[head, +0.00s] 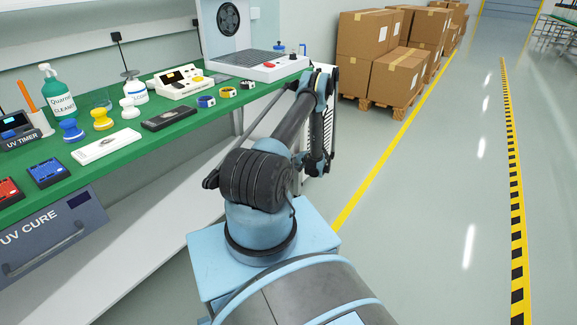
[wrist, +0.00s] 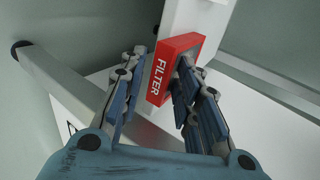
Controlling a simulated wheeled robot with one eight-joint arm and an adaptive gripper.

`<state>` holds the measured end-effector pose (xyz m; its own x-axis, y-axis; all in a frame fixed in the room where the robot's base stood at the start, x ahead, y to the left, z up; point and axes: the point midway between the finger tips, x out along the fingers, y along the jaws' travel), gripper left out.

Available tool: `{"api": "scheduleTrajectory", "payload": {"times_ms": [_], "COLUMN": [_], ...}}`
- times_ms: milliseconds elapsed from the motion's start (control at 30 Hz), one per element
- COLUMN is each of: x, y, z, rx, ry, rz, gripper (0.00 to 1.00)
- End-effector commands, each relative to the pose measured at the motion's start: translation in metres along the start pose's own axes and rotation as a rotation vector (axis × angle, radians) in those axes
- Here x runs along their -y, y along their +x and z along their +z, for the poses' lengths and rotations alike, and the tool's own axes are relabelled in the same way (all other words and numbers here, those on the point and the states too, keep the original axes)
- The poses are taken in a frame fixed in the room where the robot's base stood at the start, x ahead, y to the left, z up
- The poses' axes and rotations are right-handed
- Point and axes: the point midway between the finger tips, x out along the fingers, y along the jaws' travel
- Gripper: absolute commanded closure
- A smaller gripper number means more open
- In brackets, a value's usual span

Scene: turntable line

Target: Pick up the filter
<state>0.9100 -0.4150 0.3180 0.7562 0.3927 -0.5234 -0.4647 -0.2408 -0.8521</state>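The filter (wrist: 172,68) is a red, box-like piece with white "FILTER" lettering on its side, in the upper middle of the wrist view. My gripper (wrist: 162,64) is open, with blue and grey fingers on either side of the filter's near part. The right fingers overlap the filter in the picture, and a small gap shows between the left fingers and its lettered side. I cannot tell whether the right fingers touch it. The filter's far side meets a pale upright surface. In the head view the filter does not show, and my arm reaches down past the bench's far end.
A green-topped bench (head: 190,122) with bottles, stamps, tape rolls and a white machine (head: 265,68) runs along the left. A drawer marked UV CURE (head: 50,238) is below it. Cardboard boxes (head: 398,75) on a pallet stand behind. The floor at right is clear.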

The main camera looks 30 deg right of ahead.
Motion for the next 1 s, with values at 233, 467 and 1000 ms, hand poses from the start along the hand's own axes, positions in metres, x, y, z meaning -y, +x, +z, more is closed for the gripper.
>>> {"api": "scheduleTrajectory", "payload": {"times_ms": [233, 467, 1000], "x": [0.001, 0.008, 0.024], "y": [0.002, -0.001, -0.011], "z": [0.002, 0.003, 0.002], "rx": [0.003, 0.004, 0.005], "ry": [-0.002, -0.003, -0.003], "rz": [0.001, 0.002, 0.001], "gripper": [0.97, 1.00, 1.00]}}
